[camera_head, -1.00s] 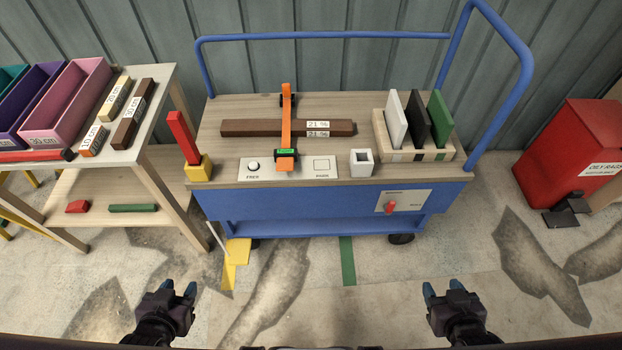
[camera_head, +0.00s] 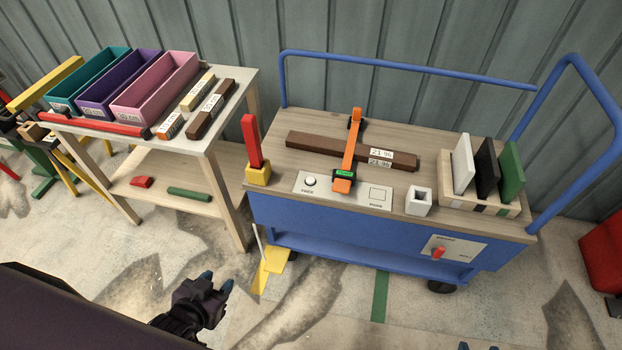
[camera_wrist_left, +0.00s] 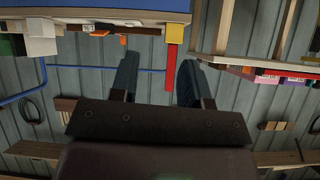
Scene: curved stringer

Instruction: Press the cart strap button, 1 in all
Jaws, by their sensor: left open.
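An orange strap (camera_head: 352,145) runs across the top of the blue cart (camera_head: 290,218) and over a dark brown beam (camera_head: 310,143). Its black buckle with a small green button (camera_head: 344,174) sits at the strap's near end, on a pale panel with a round white knob (camera_head: 310,181). My left gripper (camera_head: 220,284) is open and empty, low in front of the cart and well apart from the button. In the left wrist view its two fingers (camera_wrist_left: 158,82) are spread with nothing between them. Only small tips of my right gripper (camera_head: 478,346) show at the bottom edge.
A red post in a yellow block (camera_head: 257,174) stands at the cart's left corner. A white square cup (camera_head: 419,201) and a rack of upright panels (camera_head: 480,204) stand right of the buckle. A wooden table (camera_head: 246,100) with coloured bins is at left.

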